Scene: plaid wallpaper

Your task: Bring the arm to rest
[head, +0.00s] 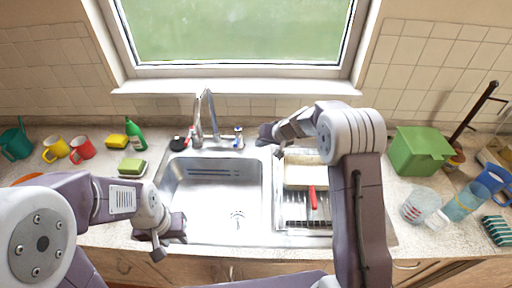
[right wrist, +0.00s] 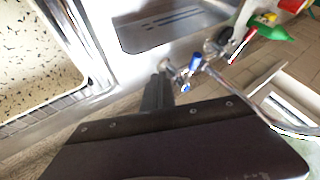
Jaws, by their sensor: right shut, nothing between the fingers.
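My right arm reaches up over the right part of the sink, and its gripper (head: 268,134) is near the back edge of the sink, right of the faucet. In the right wrist view the gripper (right wrist: 158,92) is shut with nothing in it, and the blue-and-red tap handles show just beyond its tip. My left arm comes in from the left, and its gripper (head: 168,244) hangs over the front left edge of the sink. I see nothing held in it, but its finger gap is not clear.
The faucet (head: 209,112) stands behind the steel basin (head: 213,190). A drying rack with a cream board (head: 302,176) and a red-handled item (head: 312,197) lies under my right arm. Mugs (head: 56,149) stand left.

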